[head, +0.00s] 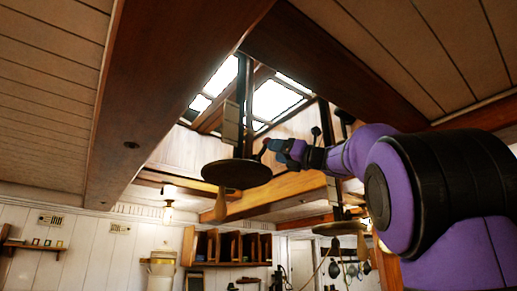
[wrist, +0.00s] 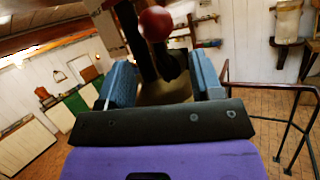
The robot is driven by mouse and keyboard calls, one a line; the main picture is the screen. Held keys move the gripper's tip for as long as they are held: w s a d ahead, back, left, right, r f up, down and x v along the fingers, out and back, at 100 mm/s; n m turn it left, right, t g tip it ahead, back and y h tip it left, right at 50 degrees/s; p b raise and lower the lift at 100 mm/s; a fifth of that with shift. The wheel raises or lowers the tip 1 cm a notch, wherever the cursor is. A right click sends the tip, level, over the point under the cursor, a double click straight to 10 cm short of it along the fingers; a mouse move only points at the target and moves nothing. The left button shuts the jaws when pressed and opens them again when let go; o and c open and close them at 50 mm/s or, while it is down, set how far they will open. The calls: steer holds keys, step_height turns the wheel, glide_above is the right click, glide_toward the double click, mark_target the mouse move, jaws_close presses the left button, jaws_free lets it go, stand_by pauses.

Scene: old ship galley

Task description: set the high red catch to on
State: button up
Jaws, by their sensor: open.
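A red ball knob (wrist: 155,22) sits at the end of a dark lever in the wrist view, at the top and near the middle. I take it for the red catch. My gripper (wrist: 160,72) is open, its blue-padded fingers on either side of the dark lever's line, with the knob just beyond the fingertips. I cannot tell whether they touch. In the head view my gripper (head: 272,146) reaches left to a dark hanging post (head: 244,95) above a round dark plate (head: 236,174). The catch is small and mostly hidden there, so its setting is unclear.
A second hanging fitting with a dark round plate (head: 338,228) is lower right. Ceiling beams (head: 165,85) and a bright skylight (head: 272,98) are overhead. Wooden shelves (head: 228,246) line the far wall. A black railing (wrist: 290,125) stands at right in the wrist view.

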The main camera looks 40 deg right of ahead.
mark_target(260, 152)
steer(key=x, duration=0.6)
steer(key=shift+w+a+r, duration=0.15)
steer(key=shift+w, duration=0.2)
steer(key=shift+c, duration=0.2)
jaws_close()
